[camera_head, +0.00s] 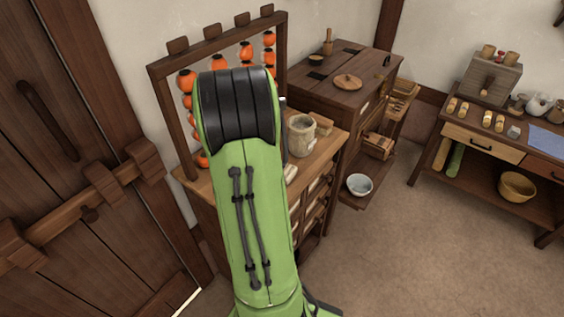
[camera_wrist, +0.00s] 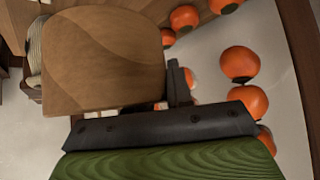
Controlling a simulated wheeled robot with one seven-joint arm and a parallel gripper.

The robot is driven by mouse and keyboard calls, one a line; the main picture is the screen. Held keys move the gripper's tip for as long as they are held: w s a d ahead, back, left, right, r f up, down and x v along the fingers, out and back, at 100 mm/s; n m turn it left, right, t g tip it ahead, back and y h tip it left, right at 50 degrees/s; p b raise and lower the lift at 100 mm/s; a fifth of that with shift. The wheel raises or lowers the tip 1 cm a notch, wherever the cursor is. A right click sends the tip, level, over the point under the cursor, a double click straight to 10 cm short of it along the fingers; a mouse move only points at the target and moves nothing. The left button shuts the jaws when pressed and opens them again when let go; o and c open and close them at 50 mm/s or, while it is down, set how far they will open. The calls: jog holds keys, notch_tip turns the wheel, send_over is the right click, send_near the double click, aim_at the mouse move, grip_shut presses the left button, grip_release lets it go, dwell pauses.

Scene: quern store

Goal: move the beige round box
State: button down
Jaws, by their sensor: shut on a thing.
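A tan-brown, wood-grained piece with rounded corners (camera_wrist: 104,58) fills the upper left of the wrist view, very close to the camera. It appears to be the beige round box, seen from its flat face. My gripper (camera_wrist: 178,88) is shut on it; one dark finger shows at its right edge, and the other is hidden. In the head view my green and black arm covers the gripper and the held piece, over the wooden cabinet (camera_head: 322,180) by the rack.
A rack with orange fruit (camera_head: 187,81) stands behind my arm. A beige pot (camera_head: 301,135) stands on the cabinet top, right beside the arm. A dark chest (camera_head: 335,80) is behind it, and a side table (camera_head: 470,145) stands at right. The floor between is clear.

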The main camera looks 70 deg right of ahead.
jog(key=f, duration=0.7)
jog(key=f+b, duration=0.1)
jog(key=f, duration=0.2)
jog(key=shift+w+d+f, duration=0.2)
jog(key=shift+d+f, duration=0.1)
jog(key=c, duration=1)
grip_release()
jog(key=shift+a+f, duration=0.1)
